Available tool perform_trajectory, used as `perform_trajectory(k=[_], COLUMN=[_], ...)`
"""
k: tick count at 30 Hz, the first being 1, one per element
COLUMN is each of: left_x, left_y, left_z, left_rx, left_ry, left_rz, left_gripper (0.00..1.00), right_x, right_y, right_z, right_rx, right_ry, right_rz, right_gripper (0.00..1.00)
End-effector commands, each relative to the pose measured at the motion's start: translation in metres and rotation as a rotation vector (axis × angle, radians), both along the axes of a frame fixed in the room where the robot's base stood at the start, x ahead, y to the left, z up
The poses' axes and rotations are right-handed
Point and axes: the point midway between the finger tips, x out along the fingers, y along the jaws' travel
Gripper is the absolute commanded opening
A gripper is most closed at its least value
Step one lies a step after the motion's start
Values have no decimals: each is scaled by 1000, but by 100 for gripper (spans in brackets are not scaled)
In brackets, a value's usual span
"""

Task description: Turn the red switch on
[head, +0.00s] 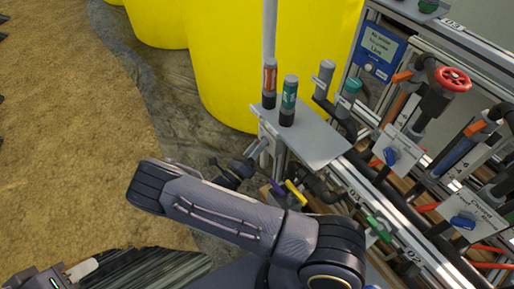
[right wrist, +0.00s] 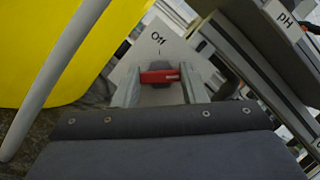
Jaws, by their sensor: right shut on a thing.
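The red switch (right wrist: 160,76) sits on a light plate (right wrist: 143,48) marked with what reads as "Off". In the right wrist view its handle lies level across the picture. My right gripper (right wrist: 157,88) has one finger on each side of the handle and is shut on it. In the head view my right gripper (head: 257,150) is beside the skid's near edge, partly behind my own arm, and the red switch is hidden there. My left gripper (head: 82,269) is at the lower left, away from the skid; its jaw opening is not clear.
Red-banded (head: 269,82) and green-banded (head: 288,100) probes stand on a grey shelf (head: 320,143). Yellow (head: 295,193) and green (head: 377,228) handles, blue switches (head: 390,156) and a red handwheel (head: 453,79) crowd the right. A yellow tank (head: 225,70) stands behind. Sandy ground is clear at left.

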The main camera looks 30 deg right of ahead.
Motion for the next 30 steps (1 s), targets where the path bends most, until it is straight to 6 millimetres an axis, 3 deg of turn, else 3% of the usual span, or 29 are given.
perform_trajectory(k=[16,17,21,30], left_x=[0,0,0,0], left_y=[0,0,0,0], left_z=[-2,-2,-2,-2], left_rx=[0,0,0,0], left_ry=[0,0,0,0], left_rz=[0,0,0,0], left_gripper=[36,36,36,36], right_x=[-1,-1,0,0], right_y=[0,0,0,1], right_z=[-2,-2,-1,-1], right_rx=[6,6,5,3], right_ry=[-25,-25,-25,-25], right_rz=[-2,-2,-1,0], right_gripper=[15,39,58,60])
